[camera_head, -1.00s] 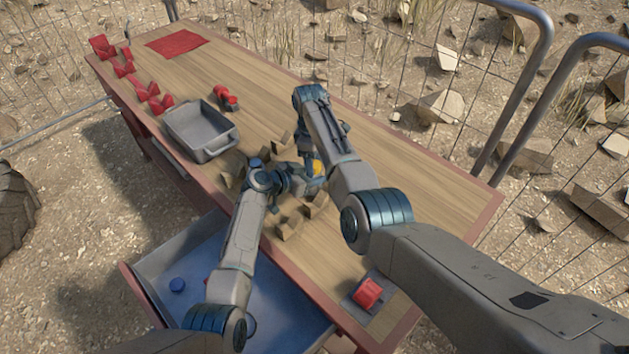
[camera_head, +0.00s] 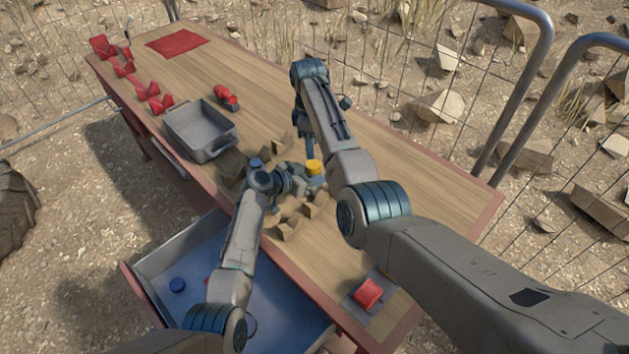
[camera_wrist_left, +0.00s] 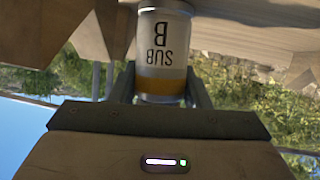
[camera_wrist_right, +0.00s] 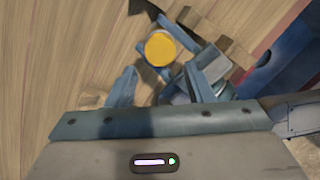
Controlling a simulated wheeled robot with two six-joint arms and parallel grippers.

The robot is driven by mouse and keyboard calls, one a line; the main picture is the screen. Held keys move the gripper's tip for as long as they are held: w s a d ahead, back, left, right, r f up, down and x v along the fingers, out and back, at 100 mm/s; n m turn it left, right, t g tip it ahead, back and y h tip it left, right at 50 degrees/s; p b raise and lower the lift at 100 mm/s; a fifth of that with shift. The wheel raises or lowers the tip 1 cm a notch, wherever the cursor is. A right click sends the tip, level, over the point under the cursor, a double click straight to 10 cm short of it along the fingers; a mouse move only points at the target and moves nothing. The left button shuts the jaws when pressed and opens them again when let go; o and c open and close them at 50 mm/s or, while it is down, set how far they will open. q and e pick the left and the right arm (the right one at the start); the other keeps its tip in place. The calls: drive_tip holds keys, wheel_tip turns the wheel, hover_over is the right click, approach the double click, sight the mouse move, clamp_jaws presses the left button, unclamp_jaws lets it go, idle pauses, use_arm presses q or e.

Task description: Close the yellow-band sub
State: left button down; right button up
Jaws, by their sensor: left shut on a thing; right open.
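The sub is a white cylinder (camera_wrist_left: 163,45) marked "SUB B" with a yellow band, seen upside down in the left wrist view. My left gripper (camera_wrist_left: 160,92) is shut on it; in the head view this gripper (camera_head: 297,182) is beside the wooden blocks. The sub's round yellow top (camera_wrist_right: 160,49) faces the right wrist camera and also shows in the head view (camera_head: 314,167). My right gripper (camera_wrist_right: 158,85) is open and empty, with the yellow top beyond its fingertips.
Wooden blocks (camera_head: 290,226) crowd around the left gripper. A grey bin (camera_head: 187,136), red holders (camera_head: 147,91) and a red cloth (camera_head: 176,43) occupy the far left. A red object (camera_head: 368,292) sits near the front. The table's right side is clear.

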sight(313, 164)
drive_tip(key=shift+r+n, duration=0.8)
drive_tip(key=shift+r, duration=0.05)
drive_tip(key=f, duration=0.8)
drive_tip(key=shift+s+d, duration=0.15)
drive_tip(key=shift+s, duration=0.1)
drive_tip(key=c, duration=0.8)
drive_tip(key=shift+m, duration=1.7)
drive_tip(key=o, duration=1.1)
